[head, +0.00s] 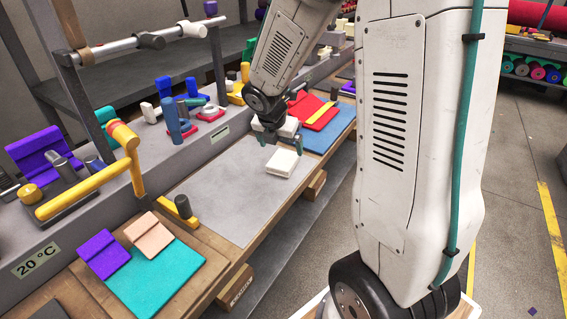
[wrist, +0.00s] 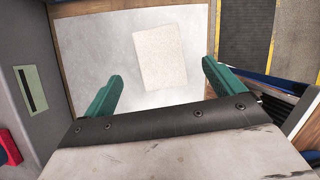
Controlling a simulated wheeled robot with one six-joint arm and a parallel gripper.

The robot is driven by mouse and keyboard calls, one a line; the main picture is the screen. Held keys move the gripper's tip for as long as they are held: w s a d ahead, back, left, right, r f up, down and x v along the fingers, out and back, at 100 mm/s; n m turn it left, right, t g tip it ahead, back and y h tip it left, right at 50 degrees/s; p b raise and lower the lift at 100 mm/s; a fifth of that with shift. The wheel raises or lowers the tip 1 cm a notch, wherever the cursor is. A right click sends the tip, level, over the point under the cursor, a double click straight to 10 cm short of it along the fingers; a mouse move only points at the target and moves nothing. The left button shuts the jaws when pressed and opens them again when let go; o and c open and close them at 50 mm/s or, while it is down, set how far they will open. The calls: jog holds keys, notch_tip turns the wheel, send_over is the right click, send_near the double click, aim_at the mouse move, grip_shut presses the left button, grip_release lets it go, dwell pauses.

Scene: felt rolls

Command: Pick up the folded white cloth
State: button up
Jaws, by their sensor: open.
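The folded white cloth (head: 281,164) lies flat on a light grey mat (head: 222,194) on the workbench. In the wrist view the cloth (wrist: 160,56) is a pale, slightly turned rectangle, fully visible beyond the fingertips. My gripper (head: 283,142) is open, with two teal fingers, and is close to the far side of the cloth in the head view. In the wrist view my gripper (wrist: 163,72) has nothing between its fingers. The exact height above the cloth is hard to tell.
Red and blue folded pieces (head: 318,112) lie beyond the mat. A teal sheet (head: 155,280) with purple and peach pieces lies nearer. A grey ledge (head: 120,205) with a yellow bar (head: 78,192) runs along the left. The mat around the cloth is clear.

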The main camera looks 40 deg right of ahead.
aim_at(282, 159)
jog(key=shift+a+x, duration=0.15)
jog(key=shift+x, duration=1.4)
jog(key=shift+a+x, duration=0.1)
jog(key=shift+x, duration=1.45)
jog(key=shift+s+f, duration=0.15)
jog(key=shift+f, duration=0.25)
jog(key=c, duration=1.3)
